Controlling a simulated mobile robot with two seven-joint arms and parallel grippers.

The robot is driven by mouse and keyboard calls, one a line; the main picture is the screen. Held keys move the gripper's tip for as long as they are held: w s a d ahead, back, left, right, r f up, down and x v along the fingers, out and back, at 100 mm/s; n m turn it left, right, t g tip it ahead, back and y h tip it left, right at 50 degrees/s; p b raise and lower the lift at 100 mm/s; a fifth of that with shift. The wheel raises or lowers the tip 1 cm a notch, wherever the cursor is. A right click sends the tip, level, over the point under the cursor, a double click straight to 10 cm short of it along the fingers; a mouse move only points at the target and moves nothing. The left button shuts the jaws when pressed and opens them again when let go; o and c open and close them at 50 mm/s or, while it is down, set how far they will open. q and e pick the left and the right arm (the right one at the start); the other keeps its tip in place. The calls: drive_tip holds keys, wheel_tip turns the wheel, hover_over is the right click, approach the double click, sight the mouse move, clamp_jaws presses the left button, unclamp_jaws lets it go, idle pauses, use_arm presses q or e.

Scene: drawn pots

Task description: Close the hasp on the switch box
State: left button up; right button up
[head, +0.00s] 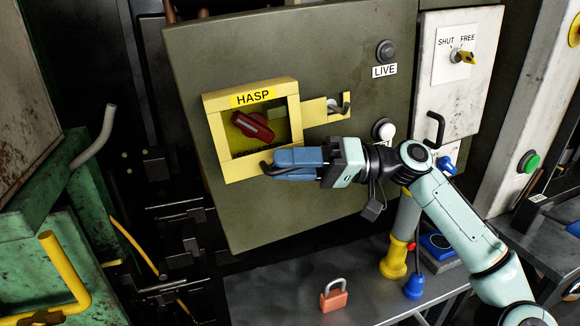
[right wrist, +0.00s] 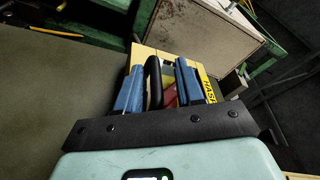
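The switch box is an olive panel (head: 300,55) with a yellow frame (head: 213,130) labelled HASP on it. A red switch handle (head: 254,125) shows inside the frame. A yellow tab (head: 314,112) reaches right from the frame to a grey metal loop (head: 344,104); I cannot tell whether the loop passes through it. My right gripper (head: 276,163) is at the frame's lower edge. In the right wrist view its blue fingers (right wrist: 156,88) stand apart either side of a black handle (right wrist: 154,78), with a gap on one side. My left gripper is out of view.
An orange padlock (head: 333,296) stands on the grey bench (head: 270,293) below. A white box (head: 460,75) marked SHUT and FREE, with a black handle (head: 435,130), is at the right. Green machinery (head: 60,215) with yellow pipes stands at the left.

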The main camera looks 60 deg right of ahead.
drive_tip(key=shift+f, duration=0.15)
drive_tip(key=shift+d, duration=0.2)
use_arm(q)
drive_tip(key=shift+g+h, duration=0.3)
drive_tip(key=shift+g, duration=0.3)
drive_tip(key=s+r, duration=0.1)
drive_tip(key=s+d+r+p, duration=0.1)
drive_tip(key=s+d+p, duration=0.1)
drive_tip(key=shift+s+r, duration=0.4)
use_arm(e)
drive_tip(key=v, duration=1.3)
drive_tip(key=shift+s, duration=0.1)
drive_tip(key=shift+a, duration=0.1)
